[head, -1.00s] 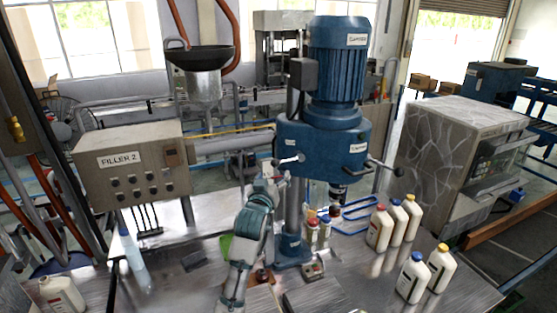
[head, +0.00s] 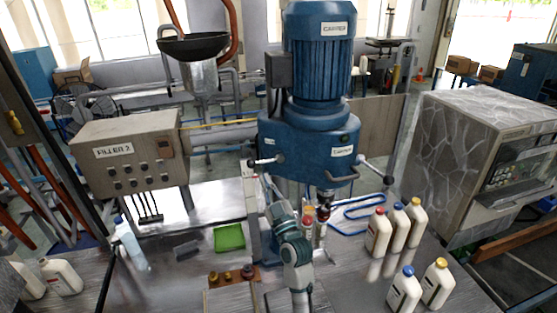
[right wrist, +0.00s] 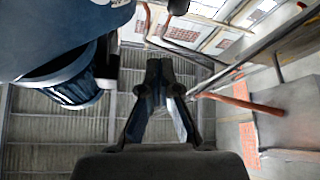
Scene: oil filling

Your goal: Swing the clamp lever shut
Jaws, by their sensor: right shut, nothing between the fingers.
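The blue capper (head: 312,140) stands at the centre of the steel table. A short lever with a pale knob (head: 262,161) sticks out from its left side, by the grey column. I cannot tell for sure whether this is the clamp lever. My right gripper (head: 268,186) is just below this lever, in front of the column, and its fingertips are small here. In the right wrist view its fingers (right wrist: 158,72) are together and empty, with the capper's blue body (right wrist: 50,45) at upper left. Contact with the lever cannot be made out. My left gripper is not in view.
Small bottles (head: 320,228) stand beneath the capper head, by a blue rail (head: 350,230). Several white bottles (head: 378,235) stand at the right. A green tray (head: 229,238) lies left of the column. The grey filler box (head: 130,150) is at the left.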

